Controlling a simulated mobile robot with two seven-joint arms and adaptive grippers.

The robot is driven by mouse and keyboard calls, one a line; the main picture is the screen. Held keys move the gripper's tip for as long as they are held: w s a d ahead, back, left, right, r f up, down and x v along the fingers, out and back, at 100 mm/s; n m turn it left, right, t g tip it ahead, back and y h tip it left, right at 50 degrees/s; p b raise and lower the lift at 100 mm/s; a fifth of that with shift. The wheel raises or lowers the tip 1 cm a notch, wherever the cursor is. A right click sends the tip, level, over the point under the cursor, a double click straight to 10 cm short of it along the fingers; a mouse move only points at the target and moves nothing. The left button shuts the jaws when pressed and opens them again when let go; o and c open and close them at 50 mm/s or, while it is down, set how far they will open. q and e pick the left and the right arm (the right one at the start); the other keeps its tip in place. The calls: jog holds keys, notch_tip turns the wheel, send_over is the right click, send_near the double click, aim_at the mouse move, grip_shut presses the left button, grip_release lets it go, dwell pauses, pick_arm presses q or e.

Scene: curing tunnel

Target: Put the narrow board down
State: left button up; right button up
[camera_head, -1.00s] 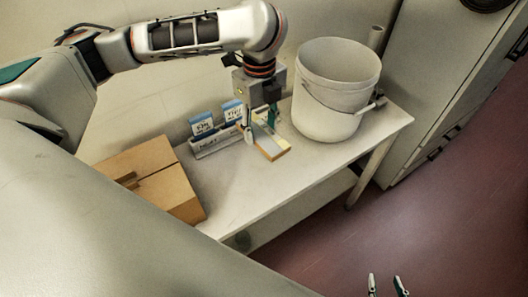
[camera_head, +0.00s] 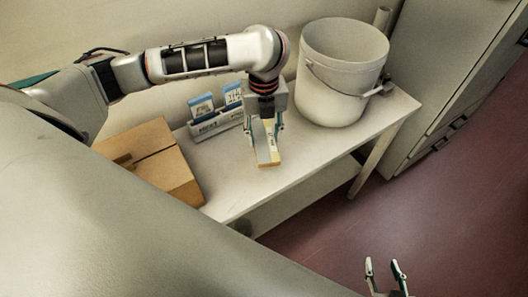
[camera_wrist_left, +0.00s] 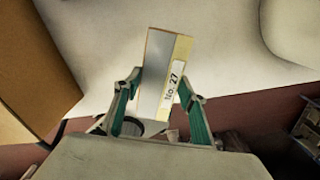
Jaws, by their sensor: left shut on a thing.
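The narrow board (camera_head: 267,156) is pale with a yellowish edge strip. In the left wrist view the board (camera_wrist_left: 158,68) shows a grey face and a white label reading "No. 27". My left gripper (camera_head: 266,133) is shut on the board, one finger on each side, over the table's front part. In the left wrist view its green-padded fingers (camera_wrist_left: 160,88) flank the board. I cannot tell whether the board touches the table. My right gripper (camera_head: 386,267) is at the bottom right, fingers apart and empty, over the floor.
The white table (camera_head: 236,184) also holds a cardboard box (camera_head: 165,172) at left, a grey holder (camera_head: 213,126) with blue-and-white cards behind the board, and a large white bucket (camera_head: 335,85) at right. Bare tabletop lies between the box and the board and below the bucket.

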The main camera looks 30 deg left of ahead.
aim_at(264, 150)
pick_arm(q)
notch_tip(264, 150, down, 3)
jog(key=shift+r, duration=0.2)
notch_tip(264, 150, down, 4)
jog(key=shift+f+b, duration=0.15)
jog(key=shift+b, duration=0.8)
pick_arm(e)
jog(key=f, duration=0.3)
jog(key=shift+s+d, duration=0.15)
jog(key=shift+s, duration=0.1)
pick_arm(q)
jog(key=o, duration=1.1)
jog(key=shift+o, duration=0.2)
pick_arm(e)
jog(key=shift+r, duration=0.2)
